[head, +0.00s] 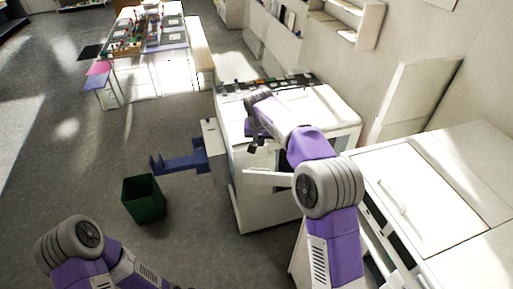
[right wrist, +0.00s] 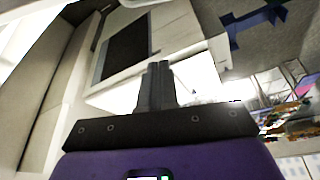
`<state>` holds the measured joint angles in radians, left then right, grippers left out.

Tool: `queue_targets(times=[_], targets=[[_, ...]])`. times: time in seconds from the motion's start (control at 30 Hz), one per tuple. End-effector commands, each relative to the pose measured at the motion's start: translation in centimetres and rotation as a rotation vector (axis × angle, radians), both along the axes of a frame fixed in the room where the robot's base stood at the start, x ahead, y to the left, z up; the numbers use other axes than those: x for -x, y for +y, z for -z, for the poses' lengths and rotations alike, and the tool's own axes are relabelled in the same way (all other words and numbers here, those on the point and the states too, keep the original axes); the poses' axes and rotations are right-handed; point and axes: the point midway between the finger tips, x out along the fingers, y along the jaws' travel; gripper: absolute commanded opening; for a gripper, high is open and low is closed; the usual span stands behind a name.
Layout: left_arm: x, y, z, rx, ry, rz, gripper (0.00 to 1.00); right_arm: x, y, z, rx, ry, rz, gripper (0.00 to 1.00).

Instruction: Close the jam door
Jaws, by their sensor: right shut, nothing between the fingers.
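A white cabinet (head: 262,212) stands in the middle of the head view, with a dark opening in its front. A pale panel (head: 268,178), which looks like an open door, sticks out from the front toward the left. I cannot tell for sure that it is the jam door. My right gripper (head: 254,147) is shut and empty, close to the cabinet front above this panel; I cannot tell if it touches. In the right wrist view its fingers (right wrist: 156,86) are together, with a white front and a dark recess (right wrist: 126,48) behind. My left gripper is out of view.
A green bin (head: 143,199) and a blue frame (head: 180,162) are on the floor left of the cabinet. A white counter (head: 420,190) stands at the right. A table with several items (head: 150,45) is far back. The floor at left is clear.

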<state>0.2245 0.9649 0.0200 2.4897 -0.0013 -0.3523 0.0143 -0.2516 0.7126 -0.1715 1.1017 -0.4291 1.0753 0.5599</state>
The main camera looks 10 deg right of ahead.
Motion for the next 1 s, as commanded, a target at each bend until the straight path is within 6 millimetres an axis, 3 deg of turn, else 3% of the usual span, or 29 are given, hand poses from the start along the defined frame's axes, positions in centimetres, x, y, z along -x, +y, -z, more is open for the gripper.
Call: queue_targets(times=[0.17,0.57,1.0], targets=[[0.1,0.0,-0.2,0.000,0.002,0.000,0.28,-0.5,-0.2,1.8,0.001,0.005,0.000,0.00],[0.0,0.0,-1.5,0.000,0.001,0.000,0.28,-3.3,-1.2,9.8,0.000,0.006,0.001,0.00],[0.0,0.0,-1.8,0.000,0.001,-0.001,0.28,0.2,0.1,10.1,0.000,0.001,-0.002,0.00]])
